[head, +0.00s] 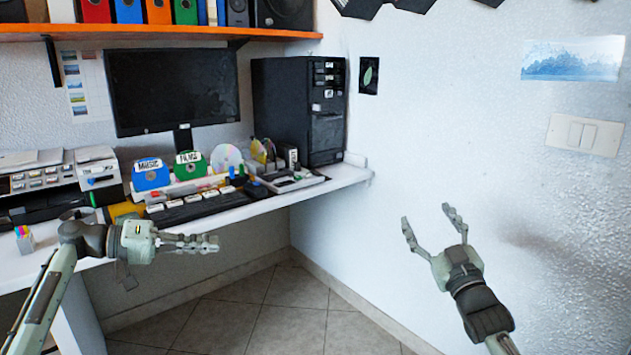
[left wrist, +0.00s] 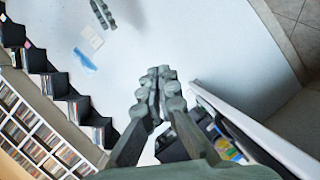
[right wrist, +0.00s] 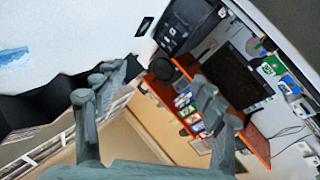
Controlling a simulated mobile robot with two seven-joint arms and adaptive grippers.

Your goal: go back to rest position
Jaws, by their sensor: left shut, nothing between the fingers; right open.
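My left gripper (head: 205,243) is in front of the desk edge, pointing right, with its fingers together and empty. The left wrist view shows its fingers (left wrist: 157,90) closed against each other. My right gripper (head: 429,224) is in the air before the white wall, to the right of the desk, with its fingers spread and nothing between them. The right wrist view shows the same open fingers (right wrist: 158,98) wide apart. Neither gripper touches anything that I can see.
The white desk (head: 335,180) holds a monitor (head: 170,90), a black computer tower (head: 290,110), a blue MUSIC sleeve (head: 150,176), a green sleeve (head: 190,167) and a loose disc (head: 226,158). An orange shelf (head: 160,31) hangs above. Tiled floor (head: 275,310) lies clear between the arms.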

